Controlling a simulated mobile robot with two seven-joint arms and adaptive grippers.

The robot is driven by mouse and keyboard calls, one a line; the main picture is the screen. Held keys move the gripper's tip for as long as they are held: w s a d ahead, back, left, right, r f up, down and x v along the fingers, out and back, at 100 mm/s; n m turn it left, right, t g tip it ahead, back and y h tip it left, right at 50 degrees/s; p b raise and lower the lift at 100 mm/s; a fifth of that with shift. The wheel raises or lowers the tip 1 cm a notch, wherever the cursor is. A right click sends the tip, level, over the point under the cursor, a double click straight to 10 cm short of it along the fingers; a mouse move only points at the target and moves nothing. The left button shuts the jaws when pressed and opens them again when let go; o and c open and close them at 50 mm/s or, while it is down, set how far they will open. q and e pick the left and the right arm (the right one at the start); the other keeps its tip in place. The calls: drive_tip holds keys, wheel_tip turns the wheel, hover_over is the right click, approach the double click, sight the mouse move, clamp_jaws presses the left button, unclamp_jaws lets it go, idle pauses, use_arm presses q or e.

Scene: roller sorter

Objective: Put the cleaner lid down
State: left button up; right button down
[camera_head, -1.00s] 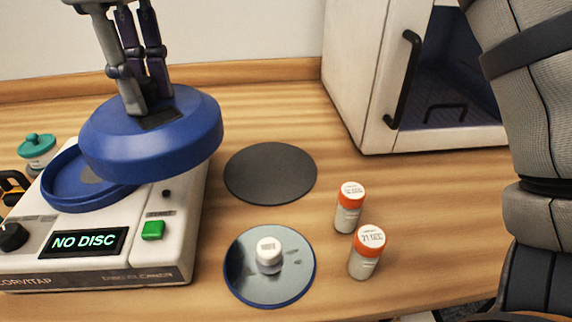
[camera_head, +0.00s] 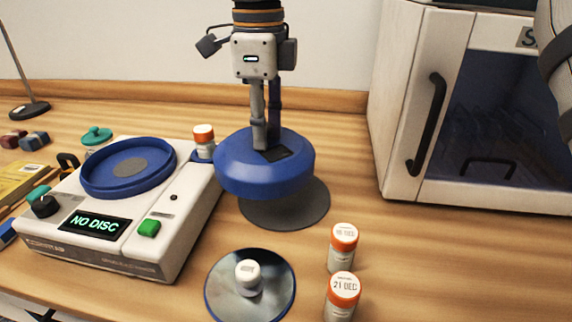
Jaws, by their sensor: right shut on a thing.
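The cleaner lid (camera_head: 262,172) is a blue dome with a dark square grip on top. My right gripper (camera_head: 267,150) comes down from above and is shut on that grip. The lid hangs over the back part of a dark round mat (camera_head: 290,214) and hides part of it; whether it touches the mat is hard to tell. The disc cleaner (camera_head: 150,245) stands at the left with its blue round well (camera_head: 95,187) uncovered and its display reading NO DISC. My left gripper is not in view.
A shiny disc (camera_head: 222,300) with a white knob lies in front. Two orange-capped bottles (camera_head: 343,245) (camera_head: 341,298) stand right of it; another bottle (camera_head: 204,140) stands behind the cleaner. A white cabinet (camera_head: 422,120) with a black handle bounds the right side.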

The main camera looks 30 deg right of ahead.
sight(285, 135)
drive_tip(key=d+f, duration=0.2)
drive_tip(key=f, duration=0.1)
drive_tip(key=d+f, duration=0.2)
drive_tip(key=shift+w+f, duration=0.2)
drive_tip(key=shift+w, duration=0.1)
drive_tip(key=shift+a+f, duration=0.1)
drive_tip(key=shift+f, duration=1.2)
drive_tip(key=shift+f, duration=0.15)
drive_tip(key=c, duration=1.3)
unclamp_jaws()
drive_tip(key=shift+c, duration=0.2)
wheel_tip(285, 135, up, 12)
drive_tip(key=shift+r, duration=0.15)
